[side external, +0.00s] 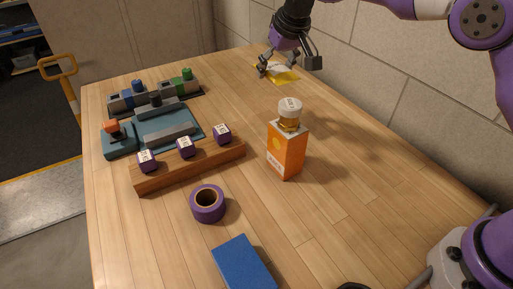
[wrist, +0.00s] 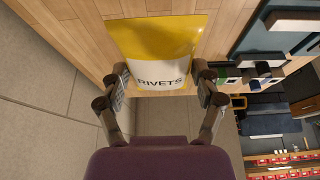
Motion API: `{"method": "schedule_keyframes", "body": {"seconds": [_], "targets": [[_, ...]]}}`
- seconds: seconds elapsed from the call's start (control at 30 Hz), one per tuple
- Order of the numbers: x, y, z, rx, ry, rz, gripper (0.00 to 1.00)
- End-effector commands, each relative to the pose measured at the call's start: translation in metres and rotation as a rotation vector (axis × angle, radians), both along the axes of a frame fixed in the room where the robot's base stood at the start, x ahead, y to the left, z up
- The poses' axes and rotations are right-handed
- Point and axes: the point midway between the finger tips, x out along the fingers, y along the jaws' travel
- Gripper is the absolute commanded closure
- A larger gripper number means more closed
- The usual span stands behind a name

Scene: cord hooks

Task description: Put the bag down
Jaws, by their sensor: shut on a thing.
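The bag (side external: 285,76) is yellow with a white band. In the wrist view the bag (wrist: 155,38) reads "RIVETS" on the band. My gripper (side external: 279,67) is shut on the bag, with one finger at each side of the white band in the wrist view (wrist: 160,78). The bag is at the far right end of the wooden table (side external: 325,235), by the wall. I cannot tell whether its underside touches the table top.
An orange box (side external: 287,152) with a white-capped jar (side external: 290,112) on top stands nearer the camera. A wooden rail (side external: 200,166) with purple cubes, a purple tape roll (side external: 207,203), a blue block (side external: 243,262) and a teal fixture (side external: 165,130) occupy the left and front. The right side is fairly clear.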

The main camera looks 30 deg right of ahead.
Motion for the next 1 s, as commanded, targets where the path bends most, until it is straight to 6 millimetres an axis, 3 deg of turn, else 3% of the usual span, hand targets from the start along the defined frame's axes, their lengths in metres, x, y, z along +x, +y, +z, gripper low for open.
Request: {"method": "schedule_keyframes", "body": {"seconds": [0.4,0.8,1.0], "targets": [[-0.001,0.0,-0.076,-0.001,0.005,0.002,0.71],[-0.001,0.0,-0.124,-0.001,0.003,0.002,0.71],[-0.001,0.0,-0.124,-0.001,0.001,0.002,0.71]]}}
